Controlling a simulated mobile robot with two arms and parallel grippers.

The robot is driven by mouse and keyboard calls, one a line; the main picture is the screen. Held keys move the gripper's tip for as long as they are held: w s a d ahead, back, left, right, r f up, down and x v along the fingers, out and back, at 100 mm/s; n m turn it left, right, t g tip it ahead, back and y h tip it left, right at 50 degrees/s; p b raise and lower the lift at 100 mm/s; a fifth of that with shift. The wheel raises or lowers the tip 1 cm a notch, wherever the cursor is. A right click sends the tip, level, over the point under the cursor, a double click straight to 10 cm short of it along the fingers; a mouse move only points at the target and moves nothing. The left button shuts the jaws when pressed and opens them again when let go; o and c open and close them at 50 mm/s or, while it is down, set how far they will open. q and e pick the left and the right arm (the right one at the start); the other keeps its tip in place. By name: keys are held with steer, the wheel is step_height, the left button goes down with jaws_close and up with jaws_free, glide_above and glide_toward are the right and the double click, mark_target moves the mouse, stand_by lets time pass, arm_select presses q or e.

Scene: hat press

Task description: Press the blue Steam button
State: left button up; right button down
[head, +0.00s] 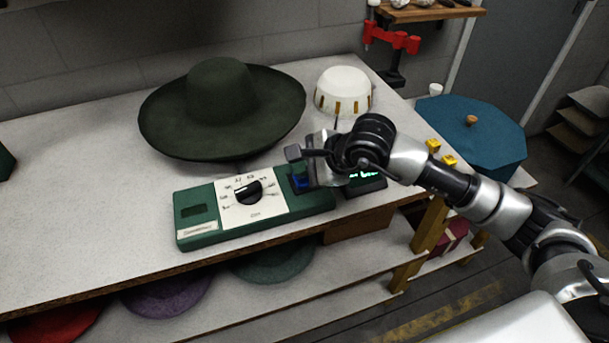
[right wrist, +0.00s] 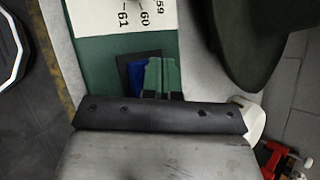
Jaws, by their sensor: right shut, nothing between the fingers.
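The green control box (head: 205,232) lies along the front of the worktop, with a white dial panel (head: 262,205) and black knob. The blue Steam button (head: 301,182) is on its right part, on a dark plate, partly hidden by my right gripper (head: 308,166). My right gripper is shut and empty, right at the button. In the right wrist view the blue button (right wrist: 138,72) shows beside the fingers (right wrist: 161,75), which cover part of it. I cannot tell whether they touch it. My left gripper is not in view.
A dark green wide-brimmed hat (head: 222,105) stands behind the box. A white ribbed dome (head: 343,90) is at the back, and a small display (head: 366,184) with green digits is right of the box. A blue octagonal lidded table (head: 470,128) stands to the right.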

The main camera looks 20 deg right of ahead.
mark_target(304, 179)
steer(key=shift+f+b, duration=0.3)
steer(key=shift+r, duration=0.1)
stand_by(0.4)
steer(key=shift+r+p, duration=0.35)
steer(key=shift+r, duration=0.5)
steer(key=shift+r, duration=0.1)
steer(key=shift+r+p, duration=1.2)
steer(key=shift+r, duration=1.25)
